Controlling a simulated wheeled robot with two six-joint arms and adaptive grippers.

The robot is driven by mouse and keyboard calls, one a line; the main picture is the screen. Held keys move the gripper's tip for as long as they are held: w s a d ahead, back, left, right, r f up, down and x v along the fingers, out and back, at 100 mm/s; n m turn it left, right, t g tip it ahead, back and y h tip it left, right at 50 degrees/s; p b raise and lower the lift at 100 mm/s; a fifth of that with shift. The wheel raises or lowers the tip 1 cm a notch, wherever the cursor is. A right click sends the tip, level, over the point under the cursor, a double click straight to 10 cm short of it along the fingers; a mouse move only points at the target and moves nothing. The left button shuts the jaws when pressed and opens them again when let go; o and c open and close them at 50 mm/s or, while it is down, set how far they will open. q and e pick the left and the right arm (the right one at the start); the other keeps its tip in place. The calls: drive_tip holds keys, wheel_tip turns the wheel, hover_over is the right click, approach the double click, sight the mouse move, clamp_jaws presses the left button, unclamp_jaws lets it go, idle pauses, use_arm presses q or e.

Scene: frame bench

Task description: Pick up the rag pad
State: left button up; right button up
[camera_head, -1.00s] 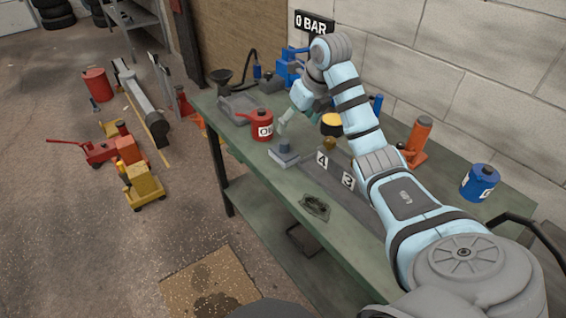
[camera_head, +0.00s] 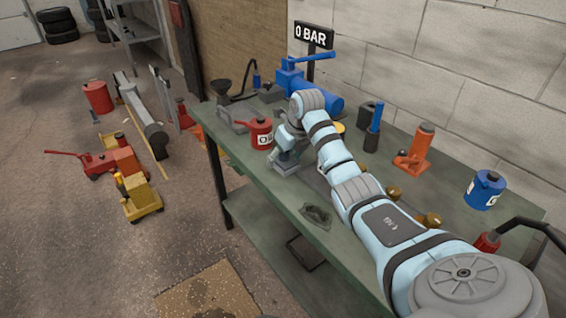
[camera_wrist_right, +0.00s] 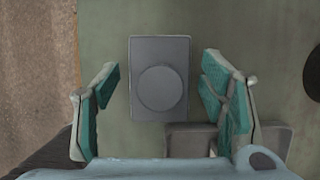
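A grey rectangular pad with a round raised knob (camera_wrist_right: 162,55) lies on the bench, between the fingers of my right gripper (camera_wrist_right: 160,98) in the right wrist view. I take it to be the rag pad. In the head view the pad (camera_head: 284,168) is partly hidden by the right gripper (camera_head: 286,153), which points down over it. The teal-lined fingers are spread, with a gap on each side of the pad. My left gripper is not in view.
A dark crumpled patch (camera_head: 316,215) lies on the green bench (camera_head: 270,190) nearer me. A red oil can (camera_head: 259,133) stands close left of the gripper. An orange jack (camera_head: 416,150) and a blue can (camera_head: 484,189) stand at the right.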

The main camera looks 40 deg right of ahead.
drive_tip(key=c, duration=0.9)
drive_tip(key=shift+o, duration=0.2)
drive_tip(key=shift+r, duration=0.15)
wheel_tip(320, 180, up, 20)
drive_tip(key=p, duration=0.5)
